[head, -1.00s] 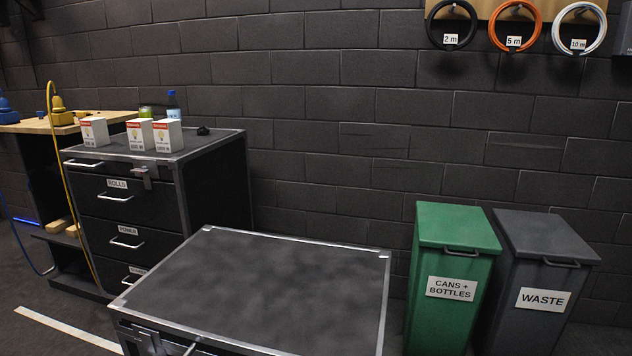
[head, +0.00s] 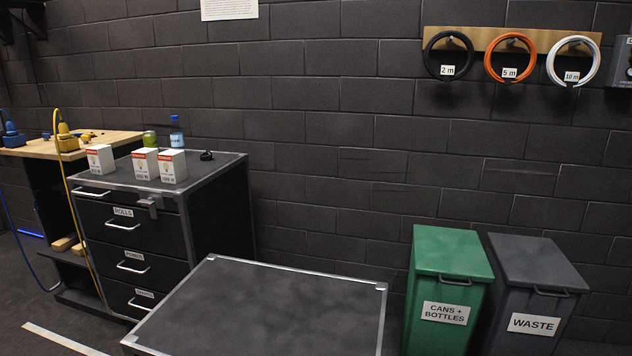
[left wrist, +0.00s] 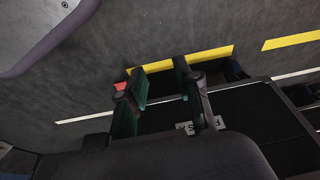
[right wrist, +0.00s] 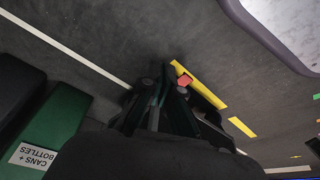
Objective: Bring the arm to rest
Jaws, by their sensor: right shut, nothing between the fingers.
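My left gripper (left wrist: 159,72) shows in the left wrist view. Its two fingers stand apart with nothing between them, above the floor and near a dark cabinet (left wrist: 265,112). My right gripper (right wrist: 166,78) shows in the right wrist view. Its fingers are together and hold nothing, over the grey floor. Neither arm shows in the head view.
A dark-topped cabinet (head: 275,305) stands in front. A drawer cabinet (head: 125,235) with white boxes on top is at left. A green bin (head: 449,275) and a grey bin (head: 533,270) stand at right. Cable coils (head: 510,57) hang on the wall.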

